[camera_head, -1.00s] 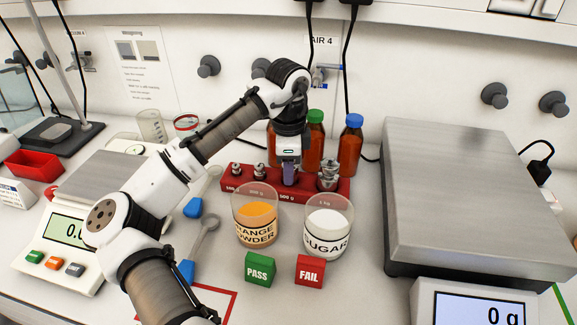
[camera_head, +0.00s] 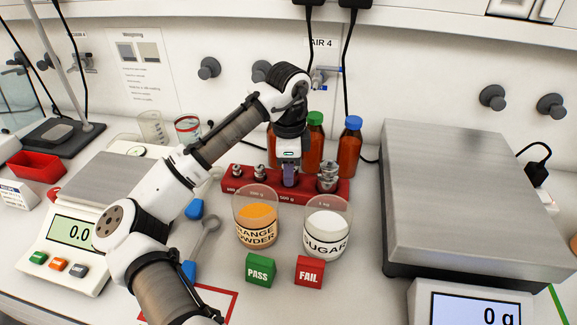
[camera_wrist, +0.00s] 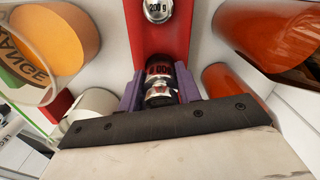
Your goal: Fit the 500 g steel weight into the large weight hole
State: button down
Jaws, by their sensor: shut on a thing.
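The red weight block (camera_head: 308,191) stands behind the two beakers, with several steel weights in a row along it. My gripper (camera_head: 289,178) points down over the block, at the 500 g place. In the wrist view its purple fingers (camera_wrist: 160,88) are shut on the 500 g steel weight (camera_wrist: 158,92), whose label shows between them. The weight's lower end and the large weight hole are hidden, so I cannot tell how deep it sits. A 200 g weight (camera_wrist: 157,10) stands farther along the block, and a larger weight (camera_head: 328,177) stands at the block's right end.
Orange powder (camera_head: 256,222) and sugar (camera_head: 327,230) beakers stand in front of the block. Brown bottles (camera_head: 350,148) stand close behind it. A large scale (camera_head: 470,200) is at right, a small scale (camera_head: 75,232) at left. PASS (camera_head: 260,270) and FAIL (camera_head: 309,271) blocks lie in front.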

jog(key=shift+f+b, duration=0.4)
jog(key=shift+f, duration=0.4)
jog(key=shift+r, duration=0.15)
jog(key=shift+r+p, duration=0.7)
jog(key=shift+p, duration=0.2)
jog(key=c, duration=0.9)
grip_release()
